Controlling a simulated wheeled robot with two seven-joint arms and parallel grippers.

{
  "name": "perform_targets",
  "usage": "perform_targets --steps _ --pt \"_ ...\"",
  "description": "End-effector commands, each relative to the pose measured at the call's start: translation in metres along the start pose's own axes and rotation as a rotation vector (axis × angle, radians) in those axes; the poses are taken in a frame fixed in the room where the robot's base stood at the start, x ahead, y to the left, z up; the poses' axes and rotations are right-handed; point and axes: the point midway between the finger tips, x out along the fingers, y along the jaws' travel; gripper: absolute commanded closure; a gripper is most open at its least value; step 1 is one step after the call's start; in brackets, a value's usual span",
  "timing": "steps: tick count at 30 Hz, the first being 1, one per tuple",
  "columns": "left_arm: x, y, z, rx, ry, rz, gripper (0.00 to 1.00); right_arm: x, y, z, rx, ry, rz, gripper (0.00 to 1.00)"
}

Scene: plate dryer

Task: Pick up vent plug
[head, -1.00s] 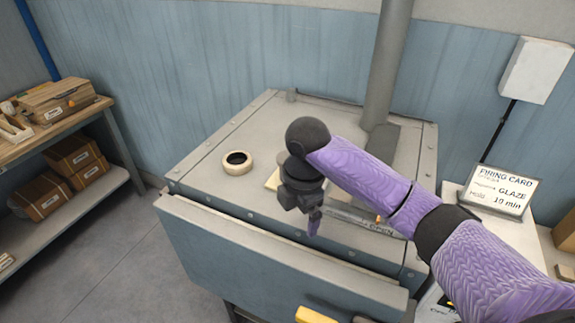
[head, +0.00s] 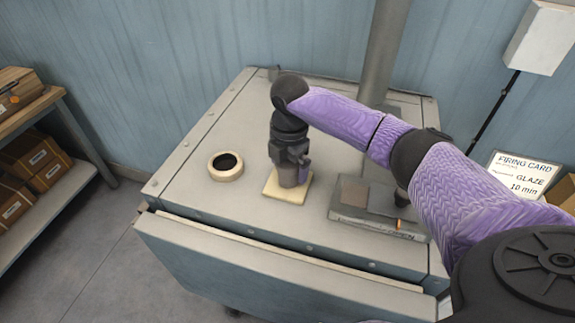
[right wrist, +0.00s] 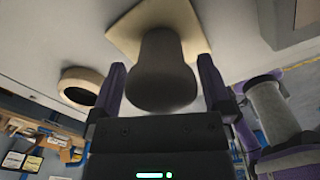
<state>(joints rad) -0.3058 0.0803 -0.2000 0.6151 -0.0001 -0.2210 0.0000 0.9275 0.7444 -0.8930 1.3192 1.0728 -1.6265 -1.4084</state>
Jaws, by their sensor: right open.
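The vent plug (right wrist: 163,80) is a grey-brown, rounded stub standing upright on a cream square pad (head: 283,194) on top of the dryer. In the head view only the plug's lower part (head: 288,177) shows below my right gripper (head: 292,172). My right gripper is open, pointing down over the plug. In the right wrist view, the purple fingers (right wrist: 161,70) stand on either side of the plug, with gaps visible. A cream ring with a dark hole (head: 226,167) lies left of the pad; it also shows in the right wrist view (right wrist: 80,75). My left gripper is not in view.
A grey slide-like block (head: 365,200) marked with lettering sits right of the pad. A grey flue pipe (head: 385,50) rises at the back. A firing card (head: 520,178) stands at the right. A shelf with boxes (head: 30,155) is at the left.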

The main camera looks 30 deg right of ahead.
Motion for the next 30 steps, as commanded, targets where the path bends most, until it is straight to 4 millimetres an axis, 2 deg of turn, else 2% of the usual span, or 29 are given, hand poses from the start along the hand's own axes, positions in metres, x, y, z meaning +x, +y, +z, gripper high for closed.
perform_targets --steps 3,8,20,26,28,30 --pt "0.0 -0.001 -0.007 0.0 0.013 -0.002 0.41 0.009 0.0 0.0 -0.002 -0.001 0.0 0.0" --pt "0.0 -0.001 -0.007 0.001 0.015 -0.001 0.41 0.009 0.0 0.0 -0.002 -0.001 0.002 0.0" --pt "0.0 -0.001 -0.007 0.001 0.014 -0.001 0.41 0.008 0.0 0.0 -0.001 -0.001 0.002 0.83" --pt "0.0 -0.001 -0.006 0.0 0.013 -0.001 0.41 0.007 0.0 0.0 -0.001 -0.001 0.002 0.85" --pt "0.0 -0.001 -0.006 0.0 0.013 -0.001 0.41 0.001 0.001 0.0 -0.001 -0.001 0.004 0.85" --pt "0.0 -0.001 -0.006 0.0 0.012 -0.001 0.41 -0.014 0.001 0.0 -0.001 0.0 0.007 0.85"
